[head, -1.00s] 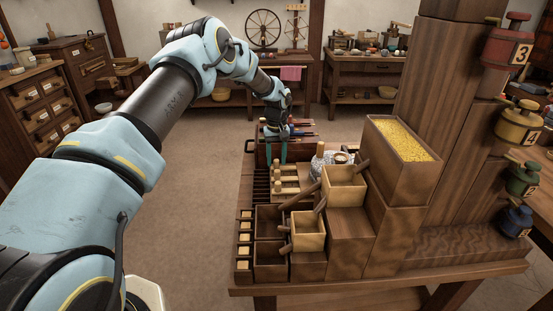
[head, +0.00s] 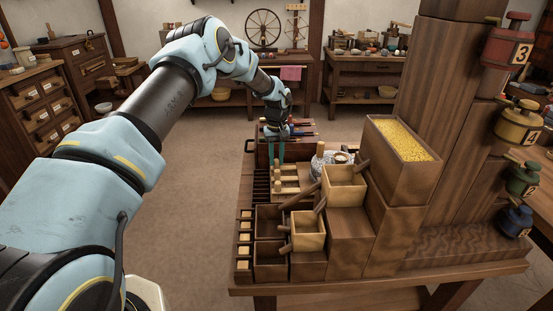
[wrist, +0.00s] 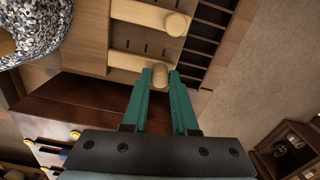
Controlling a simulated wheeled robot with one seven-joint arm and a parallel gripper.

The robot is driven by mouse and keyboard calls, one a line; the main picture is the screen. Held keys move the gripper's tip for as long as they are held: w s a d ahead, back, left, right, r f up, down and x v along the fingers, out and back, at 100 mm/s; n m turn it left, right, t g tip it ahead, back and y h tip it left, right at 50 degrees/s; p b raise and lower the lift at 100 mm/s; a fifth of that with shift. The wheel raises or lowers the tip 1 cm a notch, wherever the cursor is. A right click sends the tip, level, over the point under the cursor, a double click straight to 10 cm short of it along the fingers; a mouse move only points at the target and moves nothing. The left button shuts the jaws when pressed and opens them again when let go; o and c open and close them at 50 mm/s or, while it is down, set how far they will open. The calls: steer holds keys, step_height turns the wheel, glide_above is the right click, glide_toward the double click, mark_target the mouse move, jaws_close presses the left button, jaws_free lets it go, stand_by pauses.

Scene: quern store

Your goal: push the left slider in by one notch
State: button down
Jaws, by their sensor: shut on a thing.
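A row of pale wooden sliders with round knobs lies on the bench unit; a near slider (head: 285,193) shows in the head view. My gripper (head: 276,160) points down at the far end of this row. In the wrist view my green fingers (wrist: 167,85) are shut on the knob of the end slider (wrist: 160,75), one finger on each side. Another slider's knob (wrist: 177,24) stands clear beyond it. In the head view the held knob is mostly hidden by the fingers.
Dark slotted racks (wrist: 208,30) run beside the sliders. Open wooden boxes (head: 308,232) and a grain-filled hopper (head: 402,140) stand close to the right. A speckled jar (wrist: 30,28) sits near the sliders. A dark tool box (head: 262,150) is behind my gripper.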

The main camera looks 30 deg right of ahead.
mark_target(284, 167)
stand_by(0.6)
steer(key=shift+s+d+b, duration=0.3)
steer(key=shift+d+b, duration=0.1)
steer(key=shift+d, duration=0.2)
steer(key=shift+s+d+b, duration=0.25)
steer(key=shift+d+b, duration=0.1)
steer(key=shift+d, duration=0.25)
steer(key=shift+a, duration=0.1)
steer(key=c, duration=0.7)
jaws_free()
step_height(284, 167, up, 11)
steer(key=shift+f+b, duration=0.1)
steer(key=shift+b, duration=0.75)
